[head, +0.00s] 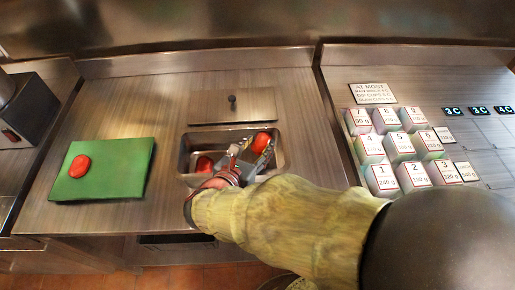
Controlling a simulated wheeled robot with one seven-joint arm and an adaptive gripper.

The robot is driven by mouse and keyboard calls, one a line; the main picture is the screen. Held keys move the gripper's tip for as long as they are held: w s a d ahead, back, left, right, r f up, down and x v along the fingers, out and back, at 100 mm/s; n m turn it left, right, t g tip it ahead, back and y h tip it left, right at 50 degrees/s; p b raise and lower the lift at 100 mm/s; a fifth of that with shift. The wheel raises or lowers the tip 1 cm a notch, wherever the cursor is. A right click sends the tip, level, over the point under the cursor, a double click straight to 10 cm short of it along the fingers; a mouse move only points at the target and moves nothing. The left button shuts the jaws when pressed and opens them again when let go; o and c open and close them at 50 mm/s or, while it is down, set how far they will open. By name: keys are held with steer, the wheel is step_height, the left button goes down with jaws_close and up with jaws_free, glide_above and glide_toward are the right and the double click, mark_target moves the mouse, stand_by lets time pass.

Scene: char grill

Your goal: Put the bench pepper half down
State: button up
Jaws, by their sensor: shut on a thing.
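A red pepper half (262,142) shows at the tip of my gripper (252,150), over the right part of a sunken metal bin (186,150). My gripper is shut on this pepper half. I cannot tell whether it touches the bin floor. A second red pepper half (204,164) lies in the left part of the bin. A third red pepper half (79,165) lies on a green board (122,173) at the left. My gripper and wrist hide the front right part of the bin.
A flat metal lid (255,103) with a dark knob lies behind the bin. Several numbered, weight-marked blocks (400,146) stand at the right. A dark appliance (30,110) stands at the far left. Bare bench (165,180) lies between board and bin.

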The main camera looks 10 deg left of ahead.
steer(key=shift+f, duration=0.35)
steer(key=o, duration=1.4)
steer(key=shift+f, duration=0.15)
steer(key=shift+c, duration=0.2)
steer(key=shift+d, duration=0.1)
steer(key=r+p+v, duration=0.1)
steer(key=p+v, duration=0.2)
steer(key=v, duration=0.9)
steer(key=shift+p, duration=0.35)
